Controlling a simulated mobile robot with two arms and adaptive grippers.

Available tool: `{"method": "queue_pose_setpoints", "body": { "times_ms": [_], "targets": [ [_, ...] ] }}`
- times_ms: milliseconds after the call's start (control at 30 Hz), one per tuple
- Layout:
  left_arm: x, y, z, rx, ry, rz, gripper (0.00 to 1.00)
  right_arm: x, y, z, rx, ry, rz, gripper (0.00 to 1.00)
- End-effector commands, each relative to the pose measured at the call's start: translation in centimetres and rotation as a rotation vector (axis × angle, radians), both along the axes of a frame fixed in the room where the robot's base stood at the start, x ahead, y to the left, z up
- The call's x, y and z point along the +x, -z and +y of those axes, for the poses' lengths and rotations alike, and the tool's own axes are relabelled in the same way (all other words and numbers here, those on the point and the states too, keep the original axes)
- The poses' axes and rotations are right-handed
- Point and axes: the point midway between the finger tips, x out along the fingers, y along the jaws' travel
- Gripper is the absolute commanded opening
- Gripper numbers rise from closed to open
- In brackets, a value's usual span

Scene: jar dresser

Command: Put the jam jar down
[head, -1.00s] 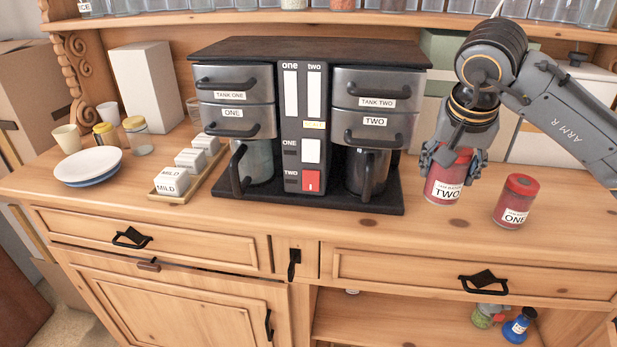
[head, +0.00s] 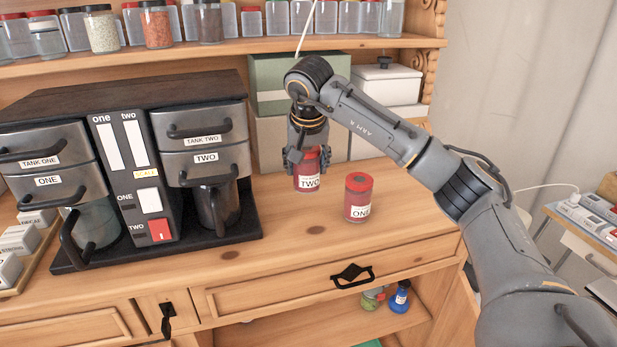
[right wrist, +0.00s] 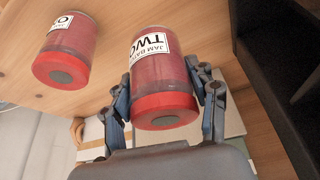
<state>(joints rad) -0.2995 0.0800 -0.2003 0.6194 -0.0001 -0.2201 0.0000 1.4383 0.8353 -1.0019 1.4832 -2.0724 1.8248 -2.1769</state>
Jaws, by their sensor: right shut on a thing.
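The jam jar labelled TWO (head: 308,170) has a red lid and dark red contents. My right gripper (head: 306,155) points down with its fingers shut around the upper part of this jar. The right wrist view shows the jar TWO (right wrist: 163,75) upright between both fingers (right wrist: 168,100), lid towards the camera. The jar is over the back part of the dresser top (head: 310,245), right of the coffee machine. I cannot tell whether its base touches the wood. A similar jar labelled ONE (head: 358,198) stands upright in front and to the right, apart from it. My left gripper is out of view.
The two-tank coffee machine (head: 140,165) stands to the left. Green box (head: 270,82) and white lidded container (head: 386,82) are behind the arm. A shelf of jars (head: 225,48) runs above.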

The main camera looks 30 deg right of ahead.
Motion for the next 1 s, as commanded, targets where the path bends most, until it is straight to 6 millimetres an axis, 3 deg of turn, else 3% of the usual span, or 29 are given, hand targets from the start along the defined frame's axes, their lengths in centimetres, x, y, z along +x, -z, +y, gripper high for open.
{"method": "queue_pose_setpoints", "body": {
  "times_ms": [400,600,1000],
  "targets": [
    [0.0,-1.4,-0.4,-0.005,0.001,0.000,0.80,2.2,4.0,-2.3,0.000,0.001,0.000,0.10],
    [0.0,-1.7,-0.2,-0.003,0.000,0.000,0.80,2.1,6.4,-2.3,0.001,0.001,-0.003,0.10],
    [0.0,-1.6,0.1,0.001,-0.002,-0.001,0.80,2.1,6.9,-2.2,0.001,0.001,-0.005,0.10]
  ]
}}
